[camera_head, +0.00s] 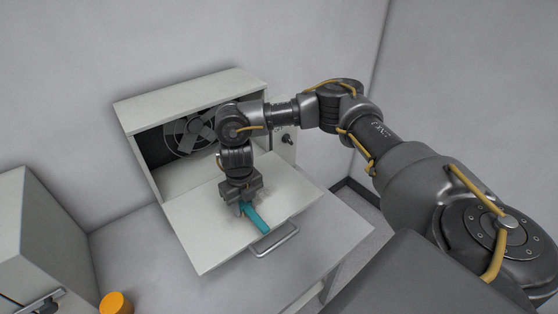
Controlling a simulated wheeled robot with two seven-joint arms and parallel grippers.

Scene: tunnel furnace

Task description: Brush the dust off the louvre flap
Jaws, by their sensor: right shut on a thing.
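The louvre flap (207,245) is a pale panel folded down at the front of a white furnace box (190,92), lying open with a metal handle (275,240) at its front edge. A grey smudge of dust (278,205) shows around the middle of the flap. My right gripper (243,207) is over the flap, pointing down, shut on a teal brush (256,218). The brush's handle slants toward the flap's front edge. Its bristle end is mostly hidden by the gripper, so I cannot tell whether it touches the flap. My left gripper is not in view.
A fan (190,132) sits inside the furnace opening. A knob (287,139) is on the box's right side. A grey cabinet (40,235) and an orange cylinder (115,303) stand at the lower left. The table (345,235) is bare to the right of the flap.

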